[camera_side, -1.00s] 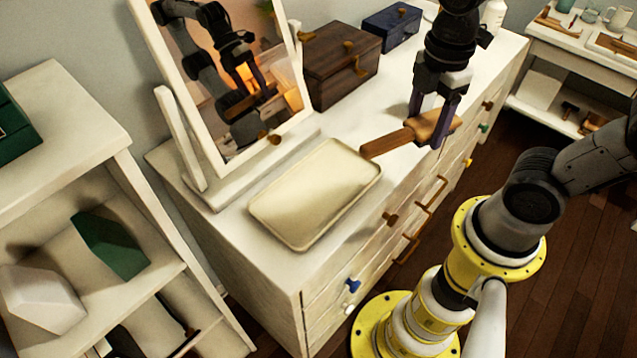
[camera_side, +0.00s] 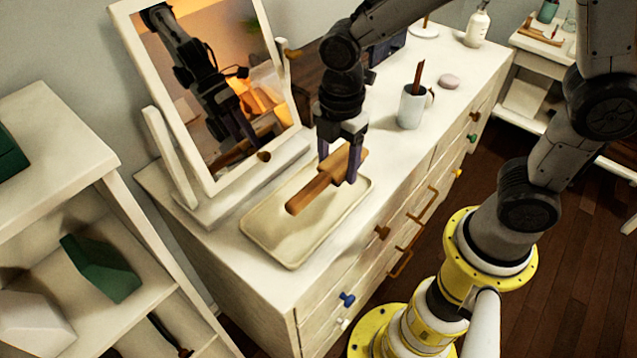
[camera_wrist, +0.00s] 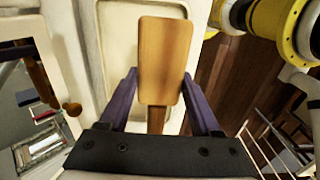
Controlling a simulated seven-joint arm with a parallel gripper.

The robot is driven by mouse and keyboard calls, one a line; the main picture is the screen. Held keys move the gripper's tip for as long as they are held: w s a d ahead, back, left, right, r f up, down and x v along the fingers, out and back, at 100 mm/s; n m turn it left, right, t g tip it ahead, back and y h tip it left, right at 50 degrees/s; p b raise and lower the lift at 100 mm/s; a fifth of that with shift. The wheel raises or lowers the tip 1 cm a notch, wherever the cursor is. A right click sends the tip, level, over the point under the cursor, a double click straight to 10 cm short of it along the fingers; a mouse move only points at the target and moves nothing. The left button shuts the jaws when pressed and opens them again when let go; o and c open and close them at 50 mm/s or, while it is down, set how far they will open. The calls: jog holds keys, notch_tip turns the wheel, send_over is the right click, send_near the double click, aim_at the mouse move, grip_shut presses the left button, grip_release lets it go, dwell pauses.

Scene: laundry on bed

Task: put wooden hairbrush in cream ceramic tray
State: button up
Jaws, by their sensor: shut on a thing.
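The wooden hairbrush (camera_side: 318,188) is held by my gripper (camera_side: 339,170), which is shut on it. Its handle points down and left in the side view. It hangs above the cream ceramic tray (camera_side: 276,250), and its shadow falls on the tray. In the wrist view, the flat brown hairbrush (camera_wrist: 165,60) sits between my gripper's purple fingers (camera_wrist: 160,100) and covers part of the tray (camera_wrist: 121,40). The tray lies flat on the white dresser top, in front of the mirror. The gap between hairbrush and tray is hard to judge.
A tilting mirror (camera_side: 215,100) stands close behind the tray. A pale cup (camera_side: 411,106) with a brown stick in it, a pinkish soap-like object (camera_side: 449,81) and a white bottle (camera_side: 478,28) stand farther right. The dresser top (camera_side: 395,150) right of the tray is mostly clear.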

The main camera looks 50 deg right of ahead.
aim_at(319, 175)
jog(key=w+f, duration=0.1)
jog(key=f, duration=0.1)
jog(key=w+a+f, duration=0.1)
jog(key=w+f, duration=0.1)
jog(key=shift+w+a+f, duration=0.1)
jog(key=shift+w+f, duration=0.1)
jog(key=shift+f, duration=1.5)
jog(key=shift+f, duration=0.15)
jog(key=o, duration=1.5)
